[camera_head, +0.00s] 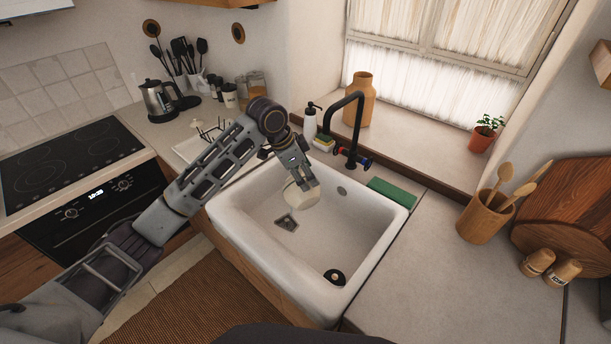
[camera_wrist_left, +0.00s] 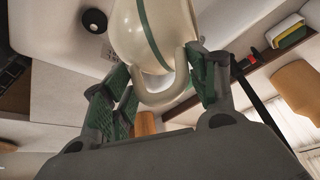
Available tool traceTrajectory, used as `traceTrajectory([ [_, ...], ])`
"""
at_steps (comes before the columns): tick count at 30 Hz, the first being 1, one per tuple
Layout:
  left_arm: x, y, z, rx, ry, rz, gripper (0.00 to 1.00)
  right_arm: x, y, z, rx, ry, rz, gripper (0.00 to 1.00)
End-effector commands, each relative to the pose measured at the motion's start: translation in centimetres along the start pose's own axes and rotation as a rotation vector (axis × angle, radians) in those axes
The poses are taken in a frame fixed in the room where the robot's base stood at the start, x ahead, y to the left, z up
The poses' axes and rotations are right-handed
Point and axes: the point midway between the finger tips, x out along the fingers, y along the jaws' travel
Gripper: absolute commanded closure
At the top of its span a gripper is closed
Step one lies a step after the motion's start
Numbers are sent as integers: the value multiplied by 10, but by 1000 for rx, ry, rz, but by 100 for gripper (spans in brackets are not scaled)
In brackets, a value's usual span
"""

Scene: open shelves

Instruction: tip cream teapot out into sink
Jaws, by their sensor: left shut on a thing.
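The cream teapot (camera_head: 301,194) is held over the white sink (camera_head: 352,262), in its upper left part. In the left wrist view the teapot (camera_wrist_left: 160,30) shows a dark green stripe and its handle (camera_wrist_left: 165,93) lies between the fingers. My left gripper (camera_head: 308,181) is shut on the teapot; its green-padded fingers (camera_wrist_left: 160,88) show on both sides of the handle. The teapot looks tilted in the left wrist view. Its spout is hidden, and I cannot see whether anything comes out. My right gripper is not in view.
A black faucet (camera_head: 356,128) rises behind the sink, with a soap bottle (camera_head: 310,121) and a sponge (camera_head: 324,142) nearby. A green cloth or sponge (camera_head: 392,193) lies at the sink's right back edge. The right counter (camera_head: 425,285) is clear in front.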

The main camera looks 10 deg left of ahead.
Motion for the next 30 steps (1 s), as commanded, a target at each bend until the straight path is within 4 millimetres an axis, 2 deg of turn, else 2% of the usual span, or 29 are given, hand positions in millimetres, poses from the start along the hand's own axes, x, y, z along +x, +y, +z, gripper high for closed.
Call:
traceTrajectory([
  [24,-11,-20,-2,-45,25,101,100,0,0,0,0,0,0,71],
  [30,-12,-19,-2,-41,25,96,100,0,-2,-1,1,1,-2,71],
])
